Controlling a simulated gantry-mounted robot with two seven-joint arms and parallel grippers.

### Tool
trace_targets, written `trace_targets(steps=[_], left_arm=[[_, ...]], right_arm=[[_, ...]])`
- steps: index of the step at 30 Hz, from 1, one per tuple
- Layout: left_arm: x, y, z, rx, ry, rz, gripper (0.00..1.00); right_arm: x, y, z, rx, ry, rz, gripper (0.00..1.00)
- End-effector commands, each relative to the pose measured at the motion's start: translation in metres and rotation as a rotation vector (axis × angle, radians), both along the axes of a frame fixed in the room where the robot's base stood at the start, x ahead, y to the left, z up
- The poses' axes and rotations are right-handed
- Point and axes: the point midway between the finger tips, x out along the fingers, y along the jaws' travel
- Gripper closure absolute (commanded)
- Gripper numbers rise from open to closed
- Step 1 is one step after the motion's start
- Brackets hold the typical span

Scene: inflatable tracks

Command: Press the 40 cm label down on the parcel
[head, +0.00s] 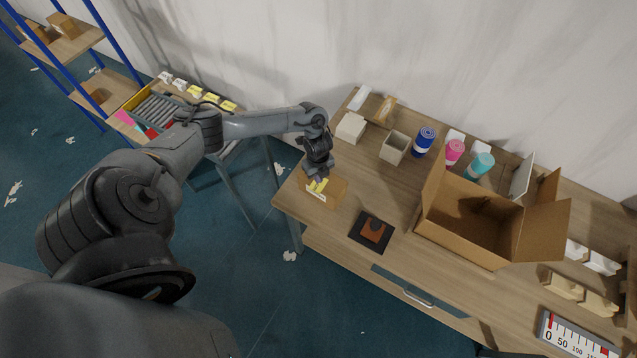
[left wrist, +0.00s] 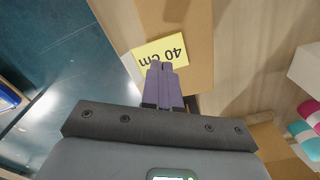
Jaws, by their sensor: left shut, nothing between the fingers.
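The yellow 40 cm label (head: 314,191) lies on the brown cardboard parcel (head: 338,188) at the table's left end. In the left wrist view the label (left wrist: 178,44) appears upside down, with part of it past the left edge of the parcel (left wrist: 190,17). My left gripper (head: 319,180) is over the label, pointing down. Its purple fingers (left wrist: 161,64) are shut with nothing between them, and their tips overlap the label's near edge. I cannot tell whether they touch it. The fingers hide part of the label. My right gripper is not in view.
A dark pad with a brown block (head: 374,231) lies right of the parcel. A large open carton (head: 470,220) stands further right. Small boxes (head: 351,127) and rolls (head: 425,140) line the back. The wood between parcel and carton is mostly clear.

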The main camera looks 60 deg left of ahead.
Motion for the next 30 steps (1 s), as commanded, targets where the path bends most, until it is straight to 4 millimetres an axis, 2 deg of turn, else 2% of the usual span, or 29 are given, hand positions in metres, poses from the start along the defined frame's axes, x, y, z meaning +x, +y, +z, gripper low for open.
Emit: trace_targets(steps=[17, 30], left_arm=[[0.0000, 0.0000, -0.0005, 0.000, 0.000, 0.000, 1.00], [0.0000, -0.0001, -0.0083, 0.000, 0.000, 0.000, 1.00]], right_arm=[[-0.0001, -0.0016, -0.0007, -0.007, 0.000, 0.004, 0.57], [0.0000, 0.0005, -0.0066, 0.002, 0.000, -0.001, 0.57]])
